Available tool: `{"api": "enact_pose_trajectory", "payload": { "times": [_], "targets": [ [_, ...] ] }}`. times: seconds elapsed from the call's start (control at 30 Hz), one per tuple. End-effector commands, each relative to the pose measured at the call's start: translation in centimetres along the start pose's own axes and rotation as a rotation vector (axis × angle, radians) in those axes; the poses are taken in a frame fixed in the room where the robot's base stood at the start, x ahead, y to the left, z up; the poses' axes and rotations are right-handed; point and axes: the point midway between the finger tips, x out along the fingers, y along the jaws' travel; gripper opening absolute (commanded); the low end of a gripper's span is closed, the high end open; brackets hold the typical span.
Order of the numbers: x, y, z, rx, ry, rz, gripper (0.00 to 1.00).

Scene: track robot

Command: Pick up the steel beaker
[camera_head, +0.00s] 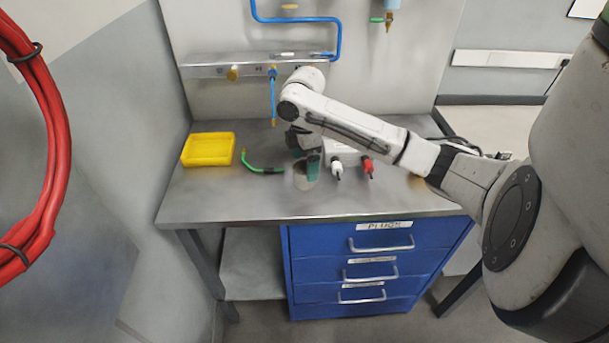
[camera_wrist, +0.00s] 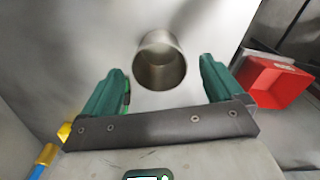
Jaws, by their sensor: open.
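The steel beaker (camera_head: 301,181) stands on the steel bench top near its front edge, small and partly hidden by my gripper in the head view. In the wrist view the beaker (camera_wrist: 159,62) is a round grey metal cup, its open mouth facing the camera. My gripper (camera_head: 307,166) points down at it. In the wrist view the two green fingers of my gripper (camera_wrist: 163,72) are apart, one to each side of the beaker, with gaps between. Nothing is held. Whether the fingertips are level with the beaker's rim is hard to tell.
A white box with white and red plugs (camera_head: 346,160) is close right. A blue hose (camera_head: 273,100) hangs behind. The wrist view shows a red bin (camera_wrist: 274,84).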

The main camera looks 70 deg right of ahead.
Motion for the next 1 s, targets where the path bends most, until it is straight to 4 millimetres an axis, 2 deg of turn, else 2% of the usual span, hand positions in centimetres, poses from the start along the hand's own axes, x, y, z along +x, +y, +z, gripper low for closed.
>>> {"api": "enact_pose_trajectory", "payload": {
  "times": [0.2,0.47,1.0],
  "targets": [
    [2.4,0.1,0.0,0.002,0.001,0.0,0.94],
    [2.8,0.1,0.0,0.001,0.001,0.001,0.94],
    [2.7,0.1,0.0,0.001,0.001,0.001,0.43]
  ]
}}
